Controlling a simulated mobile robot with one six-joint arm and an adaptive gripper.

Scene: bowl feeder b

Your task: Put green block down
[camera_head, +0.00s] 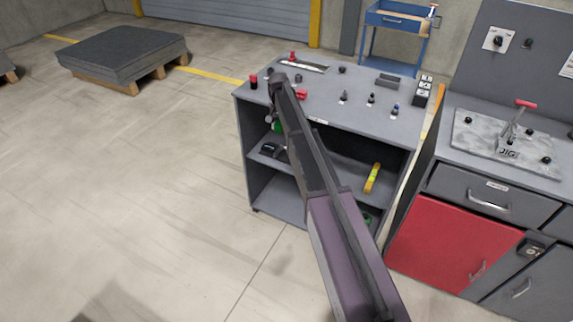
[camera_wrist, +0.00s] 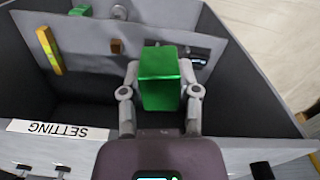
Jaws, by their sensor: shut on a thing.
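The green block (camera_wrist: 160,82) sits between the two fingers of my gripper (camera_wrist: 159,72) in the wrist view. My gripper is shut on it, at the open front of a grey shelf unit (camera_wrist: 280,95). In the head view only a small green part of the block (camera_head: 277,126) shows beside my arm, just below the unit's top. The block appears to be above the middle shelf (camera_wrist: 92,40); I cannot tell whether it touches anything.
A yellow level (camera_head: 373,178), a small brown block (camera_wrist: 117,46) and a black item (camera_head: 271,149) lie on the middle shelf. The unit's top (camera_head: 330,101) carries several knobs and small tools. A "SETTING" label (camera_wrist: 58,130) marks its front edge.

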